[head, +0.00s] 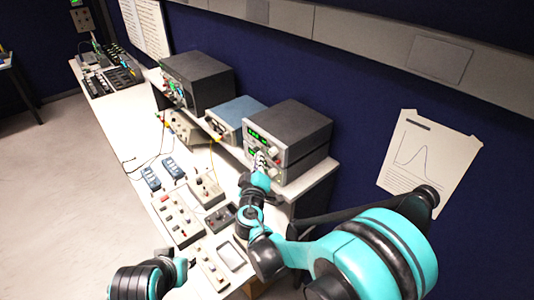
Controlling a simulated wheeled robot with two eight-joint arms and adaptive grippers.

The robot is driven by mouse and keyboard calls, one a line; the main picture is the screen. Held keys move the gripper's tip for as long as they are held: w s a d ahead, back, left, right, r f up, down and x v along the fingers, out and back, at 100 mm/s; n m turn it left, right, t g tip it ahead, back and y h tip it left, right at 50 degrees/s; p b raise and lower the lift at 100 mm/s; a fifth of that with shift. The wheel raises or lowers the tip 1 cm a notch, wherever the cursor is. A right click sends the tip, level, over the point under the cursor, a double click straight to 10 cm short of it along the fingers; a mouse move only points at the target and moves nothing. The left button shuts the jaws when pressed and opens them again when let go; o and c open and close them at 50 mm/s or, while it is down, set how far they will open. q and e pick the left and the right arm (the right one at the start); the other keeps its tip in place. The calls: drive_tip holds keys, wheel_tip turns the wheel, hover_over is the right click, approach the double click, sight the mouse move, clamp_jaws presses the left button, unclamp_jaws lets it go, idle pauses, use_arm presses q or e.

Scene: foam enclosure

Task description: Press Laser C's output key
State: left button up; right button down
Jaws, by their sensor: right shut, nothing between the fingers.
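Two stacked grey instruments (290,127) with green displays stand at the right end of the shelf. I cannot read any label, so I cannot tell which unit is Laser C. My right gripper (261,161) is shut and empty, with its tips at the front panel of this stack. It covers part of the panel, and I cannot tell whether the tips touch a key. Part of my left arm (145,281) shows at the bottom edge; its fingers are not clearly visible.
A blue-topped instrument (237,109) and a dark instrument (200,80) with a green display stand further left on the shelf. Control boxes (176,218) and cables lie on the bench below. A paper sheet with a curve (425,153) hangs on the blue wall.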

drive_tip(key=shift+w+d, duration=0.25)
drive_tip(key=shift+d, duration=0.1)
drive_tip(key=shift+w+d+b, duration=0.2)
drive_tip(key=shift+d+b, duration=0.1)
idle(0.8)
drive_tip(key=shift+a, duration=0.1)
drive_tip(key=shift+s+a, duration=0.45)
drive_tip(key=shift+a, duration=0.1)
idle(0.3)
drive_tip(key=s+a, duration=0.1)
drive_tip(key=a, duration=0.1)
drive_tip(key=s+a+b, duration=0.1)
drive_tip(key=s+a, duration=0.1)
idle(0.4)
